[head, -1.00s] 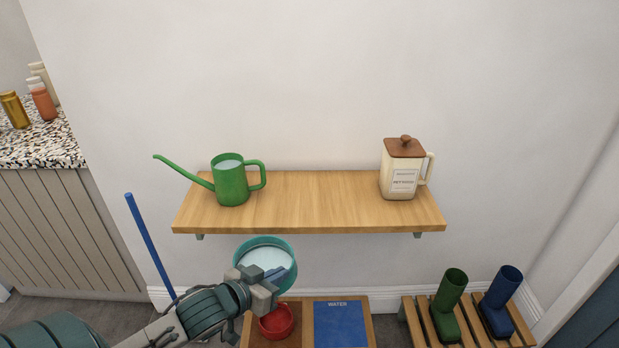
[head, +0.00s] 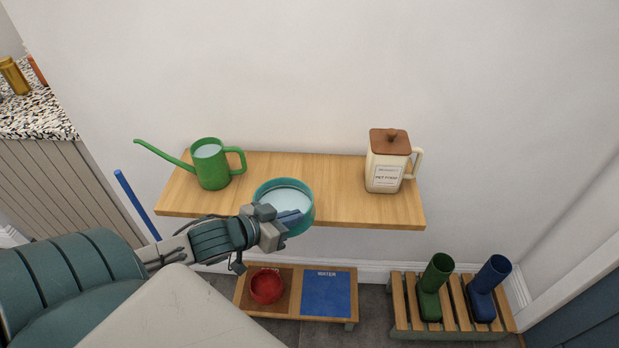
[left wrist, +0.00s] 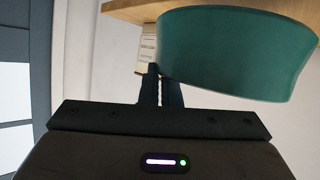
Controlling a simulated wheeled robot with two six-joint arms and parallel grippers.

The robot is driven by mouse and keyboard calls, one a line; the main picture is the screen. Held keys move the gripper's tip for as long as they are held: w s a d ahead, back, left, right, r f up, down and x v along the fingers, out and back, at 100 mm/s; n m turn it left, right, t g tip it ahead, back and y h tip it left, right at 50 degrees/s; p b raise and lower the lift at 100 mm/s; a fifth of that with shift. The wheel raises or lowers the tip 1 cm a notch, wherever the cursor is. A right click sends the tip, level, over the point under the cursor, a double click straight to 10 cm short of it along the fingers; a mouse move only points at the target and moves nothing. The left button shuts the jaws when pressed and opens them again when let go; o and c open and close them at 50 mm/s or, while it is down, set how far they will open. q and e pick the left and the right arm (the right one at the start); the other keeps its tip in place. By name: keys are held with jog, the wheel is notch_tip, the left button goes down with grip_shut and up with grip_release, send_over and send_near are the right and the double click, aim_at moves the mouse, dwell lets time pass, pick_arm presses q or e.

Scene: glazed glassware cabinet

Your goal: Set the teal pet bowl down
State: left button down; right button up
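The teal pet bowl (head: 304,217) is held up in front of the wooden wall shelf, with pale liquid inside and its rim roughly level. My left gripper (head: 285,218) is at the bowl's near side, its fingers at the rim and apparently shut on it. In the left wrist view the bowl (left wrist: 235,55) fills the upper right beside the dark fingers (left wrist: 162,85). Below stands a low wooden feeding stand (head: 300,268) with a red bowl (head: 267,287) in its left part and a blue mat marked WATER (head: 326,295) in its right part. My right gripper is not seen.
The shelf (head: 310,170) holds a green watering can (head: 212,166) and a cream lidded jug (head: 387,165). A slatted rack (head: 402,310) with green and blue boots stands right. A blue pole (head: 137,205) rises left. The blue mat is bare.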

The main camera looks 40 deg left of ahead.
aim_at(302, 189)
pick_arm(q)
jog(key=w+a, duration=0.1)
jog(key=w, duration=0.3)
jog(key=w+a+f, duration=0.1)
jog(key=w+a, duration=0.1)
jog(key=w, duration=0.3)
jog(key=w+a+f, duration=0.1)
jog(key=w, duration=0.3)
jog(key=shift+w+a, duration=0.3)
jog(key=shift+w, duration=0.05)
notch_tip(302, 189, down, 3)
jog(key=shift+s+r+p, duration=0.1)
jog(key=shift+r+p, duration=0.05)
jog(key=shift+p, duration=0.15)
jog(key=c, duration=2)
grip_release()
jog(key=o, duration=0.4)
jog(key=shift+c, duration=0.2)
